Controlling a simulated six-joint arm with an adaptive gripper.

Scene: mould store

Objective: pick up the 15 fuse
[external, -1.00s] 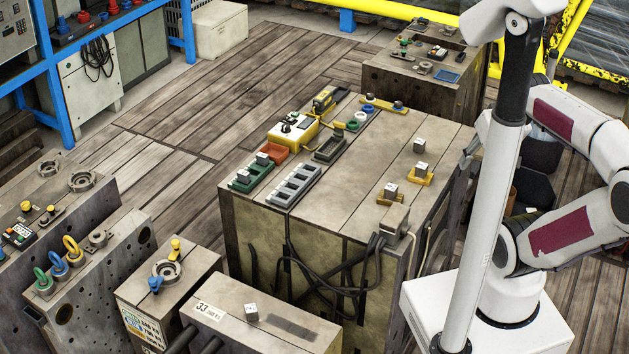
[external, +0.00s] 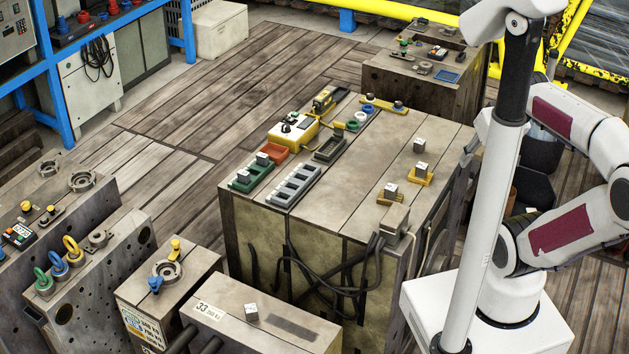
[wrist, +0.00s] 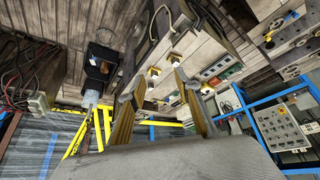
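Several small pale cubes that look like the fuses stand on the big wooden-topped block (external: 350,190) in the external view. One cube (external: 419,145) stands on the bare top, one (external: 421,168) on a yellow holder (external: 420,179) and one (external: 391,190) on a brownish holder. Two more sit in a green tray (external: 240,187), and another cube (external: 251,311) lies on the front block. Their markings are too small to read, so I cannot tell which is 15. My gripper (wrist: 160,88) shows in the wrist view, open and empty, away from the cubes. It is not visible in the external view.
A grey slotted tray (external: 294,186), a red tray (external: 275,152), a yellow control box (external: 293,131) and a dark tray (external: 330,149) line the block's left side. A grey box (external: 394,222) with cables stands at its front right edge. The middle top is clear.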

